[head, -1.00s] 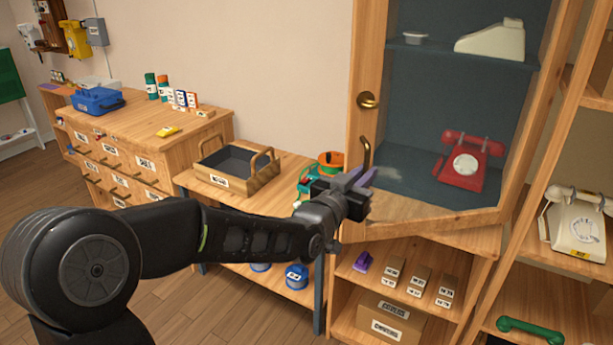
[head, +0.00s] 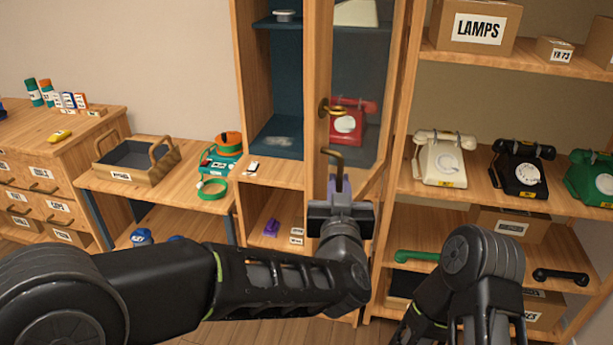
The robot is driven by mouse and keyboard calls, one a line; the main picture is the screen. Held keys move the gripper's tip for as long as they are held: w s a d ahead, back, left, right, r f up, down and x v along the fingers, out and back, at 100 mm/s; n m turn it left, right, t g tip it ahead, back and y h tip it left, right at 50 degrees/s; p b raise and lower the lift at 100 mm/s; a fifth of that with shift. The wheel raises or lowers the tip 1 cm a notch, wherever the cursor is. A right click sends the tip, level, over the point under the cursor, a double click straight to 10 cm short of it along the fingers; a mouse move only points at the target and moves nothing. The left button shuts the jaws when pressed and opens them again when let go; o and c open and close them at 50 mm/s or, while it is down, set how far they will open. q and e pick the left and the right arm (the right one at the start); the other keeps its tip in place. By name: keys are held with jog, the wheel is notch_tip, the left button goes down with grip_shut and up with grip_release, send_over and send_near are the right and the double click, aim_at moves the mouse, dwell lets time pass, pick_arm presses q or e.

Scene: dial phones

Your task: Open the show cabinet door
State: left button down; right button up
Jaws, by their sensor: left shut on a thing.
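The show cabinet's glass door (head: 374,112) has a wooden frame and stands swung out, with its free edge towards me. The cabinet's dark blue interior (head: 275,85) shows open to the left of it. A brass knob (head: 328,108) and a curved brass handle (head: 333,157) are on the door frame. My left gripper (head: 339,187) is shut on the handle's lower part, and its fingers partly hide it. Through the glass I see a red dial phone (head: 347,122). Part of my right arm shows at the lower right; its gripper is not visible.
Shelves on the right hold a cream phone (head: 443,160), a black phone (head: 521,170) and a green phone (head: 590,178), close to the door. A low bench with a tray (head: 137,160) and a teal device (head: 222,160) stands left of the cabinet.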

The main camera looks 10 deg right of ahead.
pick_arm(q)
jog(key=shift+s+d+r, duration=0.1)
jog(key=shift+d+r, duration=0.1)
jog(key=shift+d, duration=0.05)
jog(key=c, duration=1.8)
grip_release()
jog(key=shift+c, duration=0.2)
jog(key=o, duration=0.4)
jog(key=shift+f, duration=0.1)
jog(key=shift+c, duration=0.2)
jog(key=s+a+b, duration=0.1)
jog(key=s, duration=0.6)
jog(key=shift+s+a, duration=0.15)
jog(key=shift+s, duration=0.1)
